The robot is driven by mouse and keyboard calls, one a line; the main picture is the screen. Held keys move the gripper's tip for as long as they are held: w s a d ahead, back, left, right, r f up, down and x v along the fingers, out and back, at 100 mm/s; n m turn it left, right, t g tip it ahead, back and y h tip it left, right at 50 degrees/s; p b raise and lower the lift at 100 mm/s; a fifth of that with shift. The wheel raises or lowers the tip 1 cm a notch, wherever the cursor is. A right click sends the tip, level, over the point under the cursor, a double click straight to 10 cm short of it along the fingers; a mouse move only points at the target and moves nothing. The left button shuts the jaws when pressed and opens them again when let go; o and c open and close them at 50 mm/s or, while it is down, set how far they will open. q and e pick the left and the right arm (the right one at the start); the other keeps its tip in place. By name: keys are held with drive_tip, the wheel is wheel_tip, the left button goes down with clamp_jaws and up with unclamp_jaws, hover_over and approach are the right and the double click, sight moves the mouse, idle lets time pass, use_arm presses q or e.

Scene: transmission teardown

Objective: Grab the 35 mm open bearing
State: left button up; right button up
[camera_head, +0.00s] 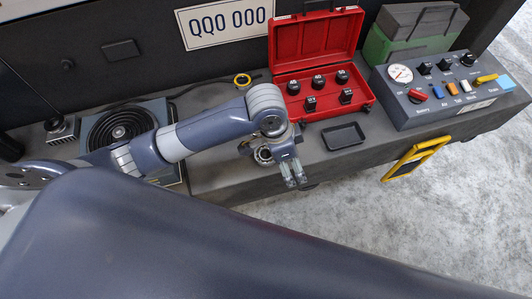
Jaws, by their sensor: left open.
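An open red case (318,32) stands at the back of the grey bench. Several dark round pieces sit in it, with small white numbers by the back row that look like 45 and 40; one back-row piece (342,76) has a label I cannot read. I cannot tell which thing is the 35 mm open bearing. A metal ring-like part (263,154) shows beside my left gripper; I cannot tell if it is a bearing. My left gripper (295,183) is open, fingers pointing down over the bench's front edge, in front of the case. My right gripper is not in view.
An empty black tray (344,136) lies in front of the case. A control box (450,88) with knobs and a gauge stands right. A black coiled plate (122,128) is at left. A yellow frame (408,160) juts from the bench front.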

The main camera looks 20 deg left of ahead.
use_arm(q)
drive_tip(key=w+a+r+g+y, duration=0.1)
drive_tip(key=w+a+r+y, duration=0.15)
drive_tip(key=w+a, duration=0.45)
hover_over(266, 156)
drive_tip(key=f, duration=0.5)
drive_tip(key=shift+w+a+f, duration=0.15)
drive_tip(key=shift+a, duration=0.05)
drive_tip(key=shift+s+d+f, duration=0.1)
drive_tip(key=shift+f, duration=1.45)
drive_tip(key=shift+s+d+f, duration=0.1)
drive_tip(key=shift+f, duration=1.4)
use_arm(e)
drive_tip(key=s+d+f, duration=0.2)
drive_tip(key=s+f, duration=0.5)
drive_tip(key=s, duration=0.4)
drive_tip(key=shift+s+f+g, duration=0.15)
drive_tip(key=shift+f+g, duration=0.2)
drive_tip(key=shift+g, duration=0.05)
use_arm(q)
drive_tip(key=shift+c, duration=0.4)
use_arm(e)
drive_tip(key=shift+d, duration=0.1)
use_arm(q)
drive_tip(key=c, duration=1.3)
